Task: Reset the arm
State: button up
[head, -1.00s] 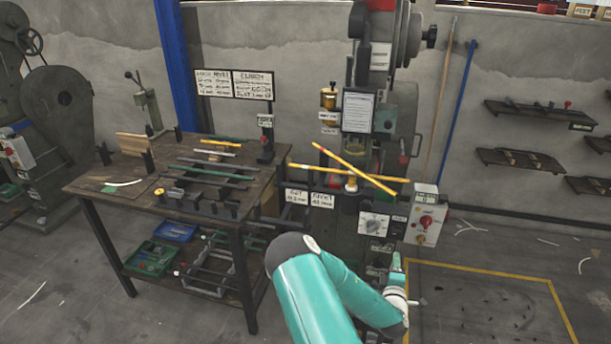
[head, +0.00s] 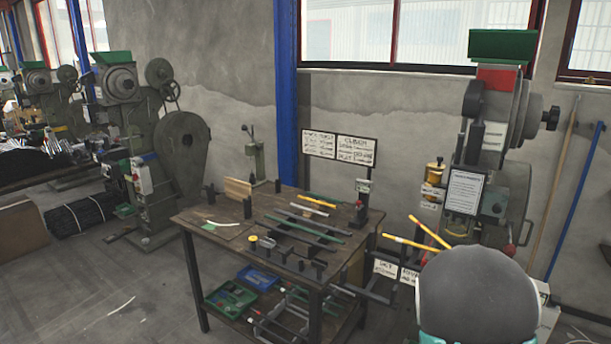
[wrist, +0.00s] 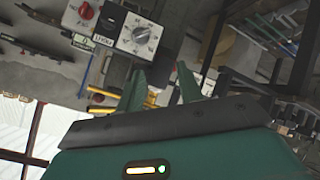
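My gripper (wrist: 160,82) shows in the wrist view, its two green fingers apart with nothing held between them. In the head view my gripper is out of sight; a rounded grey joint of my arm (head: 476,295) fills the lower right and hides the lower part of the rivet press (head: 490,185). The wrist view looks at the scene tilted, with a dial box (wrist: 139,36) beyond the fingers. Yellow bars (head: 411,244) at the press are partly hidden by my arm.
A worktable (head: 190,218) with bars, holders and two signs stands left of the press, with green and blue bins (head: 230,298) on its lower shelf. Other presses (head: 180,165) stand further left. The floor at the lower left (head: 120,290) is mostly clear.

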jog(key=s+a+r+m+y, duration=0.1)
jog(key=s+a+r+y, duration=0.2)
jog(key=a+r, duration=0.6)
jog(key=s+a+r+g+y, duration=0.1)
jog(key=s+a+r, duration=0.3)
jog(key=s, duration=0.4)
jog(key=s+a+r+g+y, duration=0.1)
jog(key=s+a+r, duration=0.3)
jog(key=s, duration=0.3)
jog(key=s+a+r+g+y, duration=0.1)
jog(key=s+a+r, duration=0.4)
jog(key=s, duration=0.3)
jog(key=shift+s+a+g, duration=0.25)
jog(key=shift+s+g, duration=0.05)
jog(key=shift+s, duration=0.05)
jog(key=shift+d+r, duration=0.1)
jog(key=shift+d, duration=0.05)
